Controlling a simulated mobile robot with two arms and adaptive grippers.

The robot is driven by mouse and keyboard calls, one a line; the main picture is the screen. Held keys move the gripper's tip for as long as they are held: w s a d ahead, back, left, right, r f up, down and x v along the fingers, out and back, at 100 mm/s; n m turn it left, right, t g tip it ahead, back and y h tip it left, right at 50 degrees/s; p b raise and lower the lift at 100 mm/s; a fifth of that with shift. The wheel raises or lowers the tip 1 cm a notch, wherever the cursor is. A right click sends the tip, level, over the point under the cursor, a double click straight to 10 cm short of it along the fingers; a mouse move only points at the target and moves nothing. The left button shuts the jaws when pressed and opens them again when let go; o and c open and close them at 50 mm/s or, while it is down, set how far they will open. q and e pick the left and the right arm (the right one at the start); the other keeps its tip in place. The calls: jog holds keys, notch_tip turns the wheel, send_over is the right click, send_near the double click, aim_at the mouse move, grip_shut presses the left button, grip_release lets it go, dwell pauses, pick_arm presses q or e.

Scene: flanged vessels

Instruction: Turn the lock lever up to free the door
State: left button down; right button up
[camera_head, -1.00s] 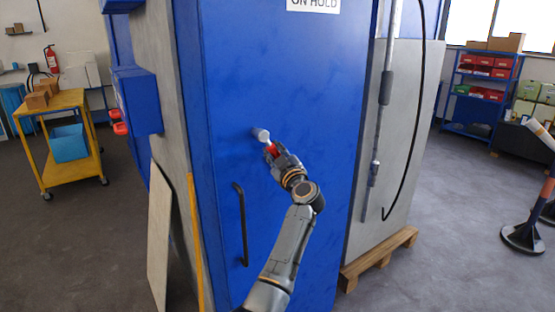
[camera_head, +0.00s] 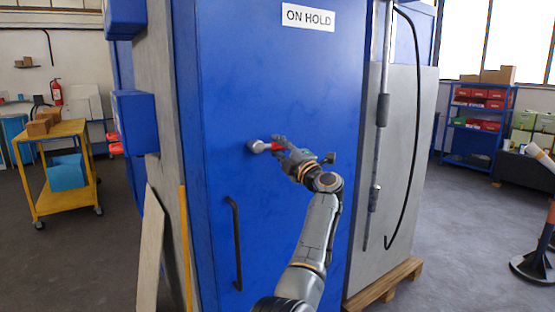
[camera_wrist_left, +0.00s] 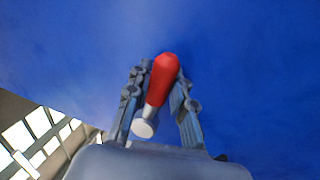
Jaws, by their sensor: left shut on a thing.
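The lock lever (camera_head: 262,146) sits on the blue door (camera_head: 270,90), with a pale round hub and a red grip. It points right from the hub, about level. My left gripper (camera_head: 280,146) is shut on the red grip, its fingers hiding part of it. In the left wrist view the red grip (camera_wrist_left: 162,78) lies between the two fingers of the gripper (camera_wrist_left: 161,86), with the metal hub end below. The door looks closed and has a black handle (camera_head: 236,240) lower down. My right gripper is not in view.
A grey panel with a rod (camera_head: 383,110) and black cable stands right of the door, above a wooden pallet (camera_head: 385,285). Blue boxes (camera_head: 135,120) jut out at left. A yellow cart (camera_head: 60,200) stands far left. Open floor lies on both sides.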

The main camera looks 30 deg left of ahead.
pick_arm(q)
jog(key=shift+r+n+g+b, duration=0.3)
jog(key=shift+r+n+g, duration=0.15)
jog(key=shift+n, duration=0.45)
jog(key=c, duration=1.1)
grip_release()
jog(key=shift+c, duration=0.2)
jog(key=v, duration=1.2)
jog(key=shift+f, duration=0.15)
